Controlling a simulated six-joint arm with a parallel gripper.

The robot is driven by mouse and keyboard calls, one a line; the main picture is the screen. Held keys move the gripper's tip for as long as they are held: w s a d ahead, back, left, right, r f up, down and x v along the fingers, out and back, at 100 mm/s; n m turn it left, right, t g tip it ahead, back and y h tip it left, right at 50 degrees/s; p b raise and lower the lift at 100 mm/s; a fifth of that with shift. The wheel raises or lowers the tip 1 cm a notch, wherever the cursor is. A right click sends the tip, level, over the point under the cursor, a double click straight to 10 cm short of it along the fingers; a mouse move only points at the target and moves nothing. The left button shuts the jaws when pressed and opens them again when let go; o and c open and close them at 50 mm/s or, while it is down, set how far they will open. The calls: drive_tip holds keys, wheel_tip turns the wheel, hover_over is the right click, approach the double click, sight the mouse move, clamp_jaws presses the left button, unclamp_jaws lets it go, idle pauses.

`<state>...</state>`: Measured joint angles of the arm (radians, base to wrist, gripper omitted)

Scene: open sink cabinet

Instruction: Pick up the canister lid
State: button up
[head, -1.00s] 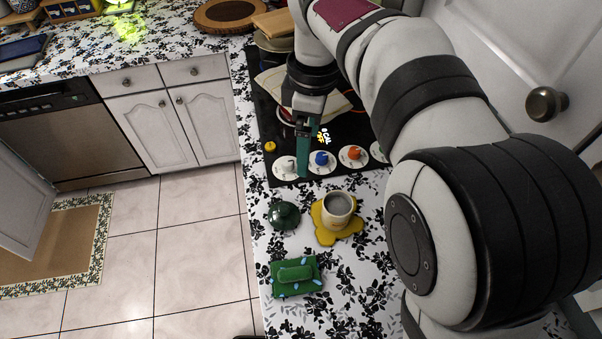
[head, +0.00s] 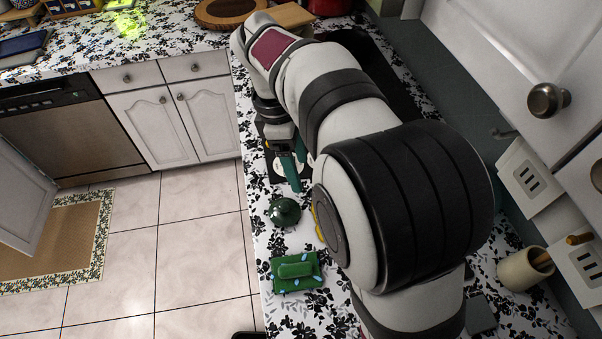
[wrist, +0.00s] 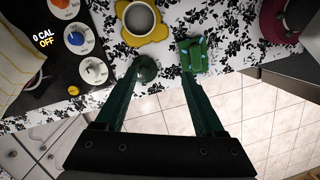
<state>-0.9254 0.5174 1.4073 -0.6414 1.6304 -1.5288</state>
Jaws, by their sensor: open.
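The canister lid seems to be the round, dark green domed piece with a small knob (head: 284,211), lying on the floral counter near its front edge. In the wrist view the lid (wrist: 147,69) is by the tip of the left finger, on the inner side. My gripper (head: 295,186) has long green fingers and is open and empty, pointing down at the counter just beyond the lid in the head view. In the wrist view both fingers of my gripper (wrist: 160,72) are spread apart. Whether the left finger touches the lid I cannot tell.
A green rectangular dish with a handle (head: 297,271) sits close by; it also shows in the wrist view (wrist: 190,55). A cup (wrist: 139,19) stands on a yellow flower-shaped saucer (wrist: 155,36), mostly hidden by my arm in the head view. Stove knobs (wrist: 95,72) lie left.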

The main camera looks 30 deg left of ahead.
drive_tip(key=s+a+f+n+t+h, duration=0.35)
drive_tip(key=s+f+n+t, duration=0.2)
drive_tip(key=s+f, duration=0.4)
drive_tip(key=n+t+y, duration=0.3)
drive_tip(key=n+t, duration=0.2)
drive_tip(key=t, duration=0.3)
approach(279, 209)
drive_tip(key=x, duration=1.1)
drive_tip(key=shift+w+d+r, duration=0.1)
drive_tip(key=shift+w+d, duration=0.05)
drive_tip(key=shift+w, duration=0.1)
clamp_jaws()
